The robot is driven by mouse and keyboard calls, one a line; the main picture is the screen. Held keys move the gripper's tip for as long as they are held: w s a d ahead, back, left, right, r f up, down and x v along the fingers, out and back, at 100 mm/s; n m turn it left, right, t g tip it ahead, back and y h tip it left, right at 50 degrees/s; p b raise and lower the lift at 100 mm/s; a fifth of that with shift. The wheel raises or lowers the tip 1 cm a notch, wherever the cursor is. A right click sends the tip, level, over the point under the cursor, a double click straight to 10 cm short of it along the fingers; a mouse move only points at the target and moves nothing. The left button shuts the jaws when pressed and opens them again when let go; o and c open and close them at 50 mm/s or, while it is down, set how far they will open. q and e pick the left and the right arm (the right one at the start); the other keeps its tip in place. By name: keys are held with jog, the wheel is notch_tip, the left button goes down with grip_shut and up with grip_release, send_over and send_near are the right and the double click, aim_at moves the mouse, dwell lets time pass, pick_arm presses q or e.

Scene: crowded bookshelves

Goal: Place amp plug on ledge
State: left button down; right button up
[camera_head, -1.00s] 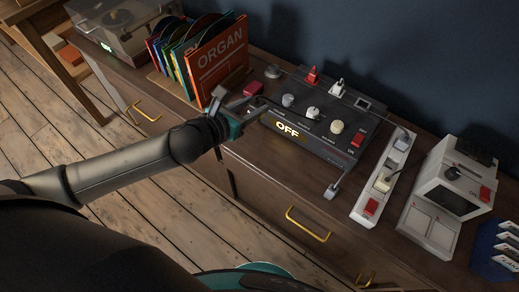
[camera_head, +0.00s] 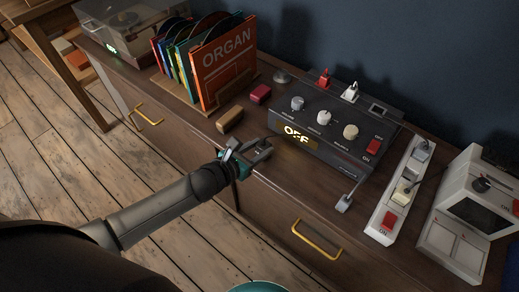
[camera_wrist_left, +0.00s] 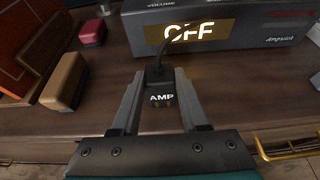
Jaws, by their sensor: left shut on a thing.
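The amp plug (camera_wrist_left: 161,98) is a small dark plug labelled AMP, with a black cord rising from its far end in the left wrist view. My left gripper (camera_wrist_left: 160,84) is shut on it, one finger on each side. In the head view the left gripper (camera_head: 256,152) holds the plug (camera_head: 264,147) near the front edge of the wooden cabinet top (camera_head: 285,185), in front of the amp (camera_head: 325,132). The amp's lit display reads OFF. No part is marked as a ledge. I cannot tell whether the plug touches the wood. My right gripper is not in view.
A tan block (camera_head: 230,119) and a red block (camera_head: 261,93) lie left of the amp, before upright records (camera_head: 222,62). Right of it are a grey plug (camera_head: 343,203), a white power strip (camera_head: 383,218) and a white device (camera_head: 470,215). Bare wood lies before the amp.

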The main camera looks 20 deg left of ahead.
pick_arm(q)
jog(key=shift+r, duration=0.15)
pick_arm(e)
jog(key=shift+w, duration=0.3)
pick_arm(q)
jog(key=c, duration=0.9)
grip_release()
jog(key=shift+f, duration=0.2)
jog(key=o, duration=0.5)
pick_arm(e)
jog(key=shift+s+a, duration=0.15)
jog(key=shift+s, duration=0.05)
pick_arm(q)
jog(key=shift+r, duration=0.2)
jog(key=shift+p+v, duration=1.4)
jog(key=shift+v, duration=4.6)
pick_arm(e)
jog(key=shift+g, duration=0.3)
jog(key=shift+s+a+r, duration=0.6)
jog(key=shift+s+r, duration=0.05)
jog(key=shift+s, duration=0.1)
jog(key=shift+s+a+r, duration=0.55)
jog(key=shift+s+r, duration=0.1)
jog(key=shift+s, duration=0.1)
